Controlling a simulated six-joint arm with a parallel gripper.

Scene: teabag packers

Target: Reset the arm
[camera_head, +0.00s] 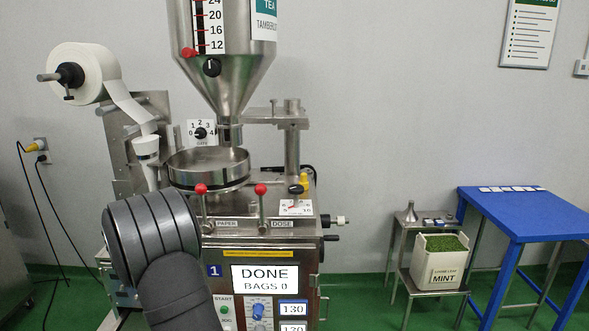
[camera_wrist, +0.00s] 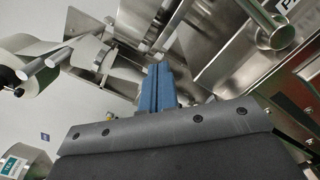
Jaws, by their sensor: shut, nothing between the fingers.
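My arm is at the lower left of the head view, in front of the packing machine (camera_head: 262,255). My gripper is hidden there behind my own arm. In the wrist view my gripper (camera_wrist: 158,70) shows as two blue fingers pressed together, with nothing between them. The fingers point toward the machine's steel parts, and I cannot tell how far off these are. The machine's screen (camera_head: 265,279) reads DONE, BAGS 0.
A steel hopper (camera_head: 222,60) stands above a round pan (camera_head: 208,165). A paper roll (camera_head: 95,72) is at the upper left. Two red-knobbed levers stand at the front.

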